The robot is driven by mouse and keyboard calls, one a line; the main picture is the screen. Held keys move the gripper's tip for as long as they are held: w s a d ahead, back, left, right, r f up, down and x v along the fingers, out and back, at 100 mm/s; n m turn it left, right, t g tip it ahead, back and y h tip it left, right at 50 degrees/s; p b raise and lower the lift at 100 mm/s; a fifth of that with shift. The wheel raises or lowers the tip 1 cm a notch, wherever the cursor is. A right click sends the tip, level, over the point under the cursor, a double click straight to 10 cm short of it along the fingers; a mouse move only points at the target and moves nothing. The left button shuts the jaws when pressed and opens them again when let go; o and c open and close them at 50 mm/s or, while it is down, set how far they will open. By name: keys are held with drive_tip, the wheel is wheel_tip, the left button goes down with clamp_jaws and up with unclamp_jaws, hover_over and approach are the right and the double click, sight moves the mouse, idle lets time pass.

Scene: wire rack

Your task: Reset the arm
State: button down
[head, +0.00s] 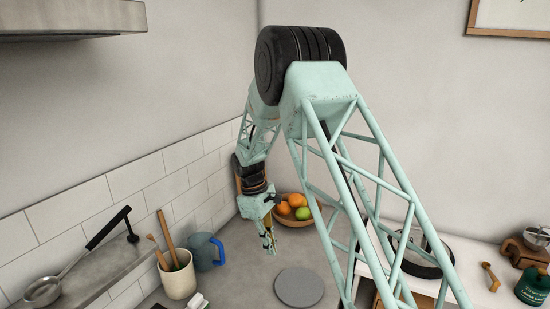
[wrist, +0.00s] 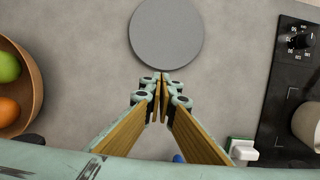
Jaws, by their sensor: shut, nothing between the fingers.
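My gripper (head: 271,248) hangs above the grey counter, between the fruit bowl and a round grey disc. It also shows in the wrist view (wrist: 161,86), where its two wooden fingers meet at the tips, shut and empty. The round grey disc (head: 299,288) lies flat on the counter; in the wrist view the disc (wrist: 166,33) is just beyond the fingertips. My arm's lattice links fill the middle and right of the head view and hide part of the counter.
A wooden bowl (head: 293,219) of fruit stands near the corner. A cream crock (head: 179,280) with wooden utensils and a blue jug (head: 205,252) stand at left. A metal ladle (head: 44,289) lies on a ledge. A black-rimmed round vessel (head: 440,262) stands at right. The wrist view shows a black knobbed panel (wrist: 288,75).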

drive_tip(key=s+d+r+m+t+y+b, duration=0.1)
drive_tip(key=s+d+r+m+b, duration=0.1)
drive_tip(key=s+d+r, duration=0.45)
drive_tip(key=s+d+r+m+b, duration=0.15)
drive_tip(key=s+d+r, duration=0.25)
drive_tip(key=s+r, duration=0.5)
drive_tip(key=s+d+r+m+t+y+b, duration=0.1)
drive_tip(key=s+d+r+m+b, duration=0.3)
drive_tip(key=r, duration=0.6)
drive_tip(key=s+d+r+m+t, duration=0.1)
drive_tip(key=s+d+r, duration=0.15)
drive_tip(key=s, duration=0.65)
drive_tip(key=s+d+r+m+t, duration=0.15)
drive_tip(key=s+d, duration=0.25)
drive_tip(key=s, duration=0.5)
drive_tip(key=s+d+f+m+b, duration=0.1)
drive_tip(key=s+f, duration=0.1)
drive_tip(key=s, duration=0.5)
drive_tip(key=s+f+m+b, duration=0.1)
drive_tip(key=s+b, duration=0.1)
drive_tip(key=s, duration=0.6)
drive_tip(key=shift+s+d+f+m+t+y, duration=0.25)
drive_tip(key=shift+d+f+m+t+y, duration=0.05)
drive_tip(key=shift+d+f+t, duration=0.1)
